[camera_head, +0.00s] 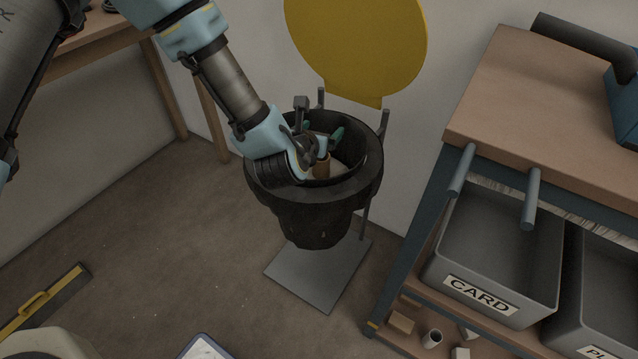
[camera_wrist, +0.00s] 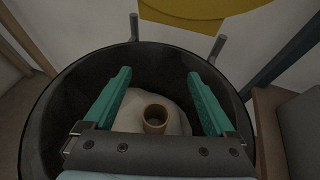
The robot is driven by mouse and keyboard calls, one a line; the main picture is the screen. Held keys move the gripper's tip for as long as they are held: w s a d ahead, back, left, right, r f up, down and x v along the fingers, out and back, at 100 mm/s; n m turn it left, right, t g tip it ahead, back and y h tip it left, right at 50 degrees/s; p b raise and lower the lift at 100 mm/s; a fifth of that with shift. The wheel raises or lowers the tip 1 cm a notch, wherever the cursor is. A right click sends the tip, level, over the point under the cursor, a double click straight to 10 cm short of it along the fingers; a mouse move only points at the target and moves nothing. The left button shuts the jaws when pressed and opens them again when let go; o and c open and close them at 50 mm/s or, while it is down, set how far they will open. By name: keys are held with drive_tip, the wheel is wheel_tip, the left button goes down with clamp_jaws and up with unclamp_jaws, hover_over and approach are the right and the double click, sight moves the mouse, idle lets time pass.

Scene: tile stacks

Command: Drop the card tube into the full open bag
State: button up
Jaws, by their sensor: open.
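The black open bag (camera_head: 325,220) hangs in a round black rim on a stand. Its black inner wall (camera_wrist: 150,65) surrounds my gripper in the wrist view. The brown card tube (camera_head: 322,168) is inside the bag's mouth. In the wrist view the hollow card tube (camera_wrist: 155,119) stands roughly upright against pale, whitish contents (camera_wrist: 176,112). My gripper (camera_head: 322,135) is over and partly in the mouth. Its green fingers in the wrist view (camera_wrist: 159,82) are wide open, one on each side of the tube with gaps. The tube's lower end is hidden.
A yellow round lid (camera_head: 362,45) stands raised behind the bag. A workbench (camera_head: 545,95) on the right has grey bins below, one marked CARD (camera_head: 482,296). A grey base plate (camera_head: 318,277) is under the bag. The floor to the left is mostly clear.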

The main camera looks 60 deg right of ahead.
drive_tip(key=v, duration=0.8)
drive_tip(key=shift+r, duration=0.15)
